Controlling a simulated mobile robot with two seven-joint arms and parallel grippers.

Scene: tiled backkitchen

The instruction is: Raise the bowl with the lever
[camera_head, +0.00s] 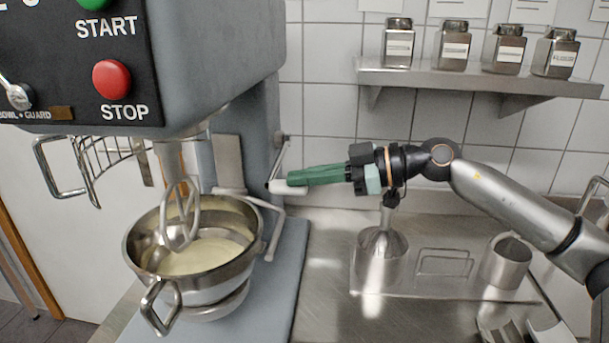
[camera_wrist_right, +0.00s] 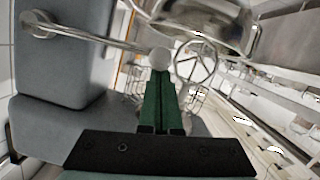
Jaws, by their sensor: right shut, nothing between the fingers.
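The steel bowl (camera_head: 250,255) with pale batter sits under the grey mixer (camera_head: 215,60), around the whisk-like beater (camera_head: 180,220). The lever (camera_head: 281,160) is a thin steel arm on the right side of the mixer column. It hangs down to a white grip (camera_head: 289,189). In the right wrist view the lever (camera_wrist_right: 95,40) runs from its pivot to the round white end of its grip (camera_wrist_right: 159,58). My right gripper (camera_head: 291,178) is shut and empty, its green fingertips at the white grip. I cannot tell whether they touch it. My left gripper is out of view.
A steel counter (camera_head: 325,290) lies to the right, with a steel funnel-like vessel (camera_head: 381,255) and a steel container (camera_head: 507,262) on it. A wall shelf (camera_head: 470,78) holds several jars above my right arm. A wire guard (camera_head: 100,165) hangs at the mixer's left.

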